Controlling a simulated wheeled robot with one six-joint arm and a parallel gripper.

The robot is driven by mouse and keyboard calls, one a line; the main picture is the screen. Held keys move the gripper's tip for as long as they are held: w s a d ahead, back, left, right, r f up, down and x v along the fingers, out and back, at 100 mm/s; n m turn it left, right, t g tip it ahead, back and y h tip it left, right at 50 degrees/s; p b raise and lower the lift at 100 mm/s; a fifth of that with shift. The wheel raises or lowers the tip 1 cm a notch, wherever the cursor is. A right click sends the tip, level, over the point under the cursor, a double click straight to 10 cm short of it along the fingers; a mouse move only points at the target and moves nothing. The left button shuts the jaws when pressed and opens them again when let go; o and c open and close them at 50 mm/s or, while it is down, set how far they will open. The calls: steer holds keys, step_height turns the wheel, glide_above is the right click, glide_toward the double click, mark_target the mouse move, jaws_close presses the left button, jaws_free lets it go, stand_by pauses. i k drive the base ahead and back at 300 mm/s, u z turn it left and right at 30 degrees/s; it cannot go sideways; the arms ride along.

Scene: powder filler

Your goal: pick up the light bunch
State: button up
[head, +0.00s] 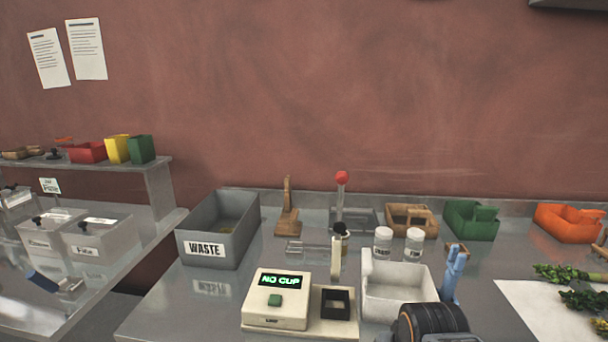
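Bunches of leafy greens lie at the right edge, on and beside a white sheet or board (530,305). The light bunch (560,273) is the farthest back, yellow-green with pale stems running to the right. A darker green bunch (582,300) lies in front of it. My gripper's fingers are not visible; only a dark ribbed part, likely of my arm, shows at the bottom centre-right, apart from the bunches.
A white bin (398,307) and a blue upright object (454,274) stand left of the board. Orange (567,222) and green (470,220) containers stand behind. A filler showing "NO CUP" (277,298) and a grey WASTE bin (207,249) are farther left.

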mark_target(564, 276)
steer(key=z, duration=1.3)
steer(key=k, duration=0.35)
steer(key=z, duration=0.4)
steer(key=i, duration=0.5)
steer(key=z, duration=0.75)
steer(key=k, duration=1)
steer(key=z, duration=1.1)
steer(key=i, duration=2.05)
steer(key=u, duration=0.95)
steer(key=i, duration=1.3)
steer(key=u, duration=1)
